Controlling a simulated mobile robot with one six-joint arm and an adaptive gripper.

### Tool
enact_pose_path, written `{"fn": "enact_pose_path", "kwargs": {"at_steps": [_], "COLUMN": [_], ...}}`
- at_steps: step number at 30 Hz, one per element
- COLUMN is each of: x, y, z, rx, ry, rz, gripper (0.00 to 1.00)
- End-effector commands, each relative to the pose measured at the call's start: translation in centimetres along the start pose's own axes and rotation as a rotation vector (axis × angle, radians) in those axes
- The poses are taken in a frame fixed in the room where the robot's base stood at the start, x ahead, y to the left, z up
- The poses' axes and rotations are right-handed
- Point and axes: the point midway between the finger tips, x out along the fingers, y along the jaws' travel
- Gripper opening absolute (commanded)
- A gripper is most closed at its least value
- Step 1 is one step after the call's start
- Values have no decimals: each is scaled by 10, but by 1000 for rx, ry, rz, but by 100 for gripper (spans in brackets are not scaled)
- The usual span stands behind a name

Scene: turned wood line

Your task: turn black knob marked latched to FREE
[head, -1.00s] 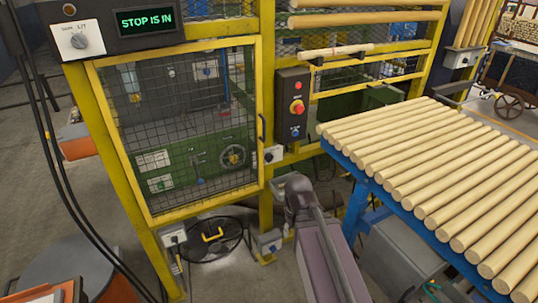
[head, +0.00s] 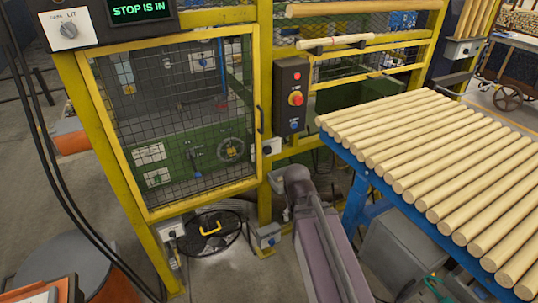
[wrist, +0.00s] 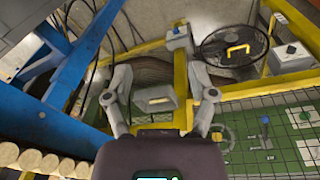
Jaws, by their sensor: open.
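A black knob (head: 267,149) sits on a small pale box (head: 276,145) on the yellow post, right of the mesh door. Its lettering is too small to read. My gripper (wrist: 160,97) is open and empty in the wrist view, its two grey fingers spread wide. A grey housing with a pale yellow patch (wrist: 155,98) shows between the fingers. I cannot tell whether it is the knob's box or whether the fingers touch it.
A control box with a red button (head: 296,98) is above right. The mesh door (head: 180,120) is left. The blue table (head: 355,170) with wooden rods closes off the right.

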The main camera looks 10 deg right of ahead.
Motion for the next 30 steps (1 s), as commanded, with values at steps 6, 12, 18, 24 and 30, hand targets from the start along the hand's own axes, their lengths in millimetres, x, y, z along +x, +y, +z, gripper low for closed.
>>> {"fn": "enact_pose_path", "kwargs": {"at_steps": [6, 12, 18, 24, 30], "x": [34, 47, 45, 40, 42], "y": [35, 72, 93, 94, 78], "z": [-58, -122, -179, -226, -261], "rx": [65, 88, 42, -75, -259], "ry": [234, 525, 817, 1088, 1314], "rz": [153, 308, 419, 474, 470], "gripper": [73, 73, 73, 73, 73]}}
